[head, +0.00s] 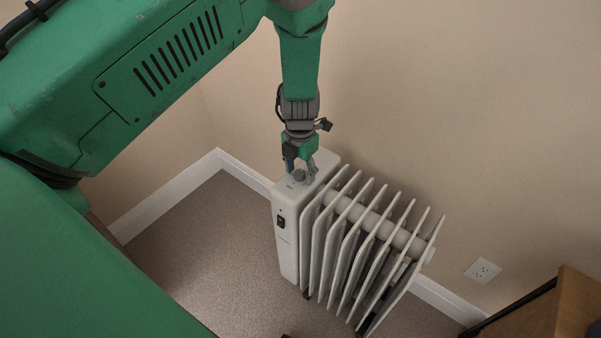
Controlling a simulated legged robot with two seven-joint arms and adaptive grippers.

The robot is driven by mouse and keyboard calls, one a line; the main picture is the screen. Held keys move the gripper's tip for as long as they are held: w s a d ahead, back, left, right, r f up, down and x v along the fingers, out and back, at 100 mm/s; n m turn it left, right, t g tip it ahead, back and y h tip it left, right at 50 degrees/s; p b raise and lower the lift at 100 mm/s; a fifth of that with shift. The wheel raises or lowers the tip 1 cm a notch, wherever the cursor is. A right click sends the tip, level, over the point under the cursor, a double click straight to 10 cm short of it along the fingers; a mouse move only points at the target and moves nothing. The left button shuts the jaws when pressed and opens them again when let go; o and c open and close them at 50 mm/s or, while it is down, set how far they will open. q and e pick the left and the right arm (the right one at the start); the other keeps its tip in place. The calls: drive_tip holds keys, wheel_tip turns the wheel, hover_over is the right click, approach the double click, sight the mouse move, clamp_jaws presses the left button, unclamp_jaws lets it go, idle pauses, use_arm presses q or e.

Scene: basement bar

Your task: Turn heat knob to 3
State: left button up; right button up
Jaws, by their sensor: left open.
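A white finned heater (290,239) stands on the floor near the corner of the walls. Its heat knob (299,175) is a small grey round knob on top of the control box at the left end. A black switch (281,222) sits on the front of that box. My left gripper (301,172) points down at the top of the box, open, with its fingers around or beside the knob. Whether they touch the knob I cannot tell. The knob's markings are too small to read. My right gripper is not in view.
Beige walls with white baseboard (165,195) meet behind the heater. A wall outlet (483,270) is at the right. A wooden piece of furniture (540,315) stands at the lower right. The carpet (200,255) left of the heater is clear.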

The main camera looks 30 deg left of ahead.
use_arm(q)
clamp_jaws()
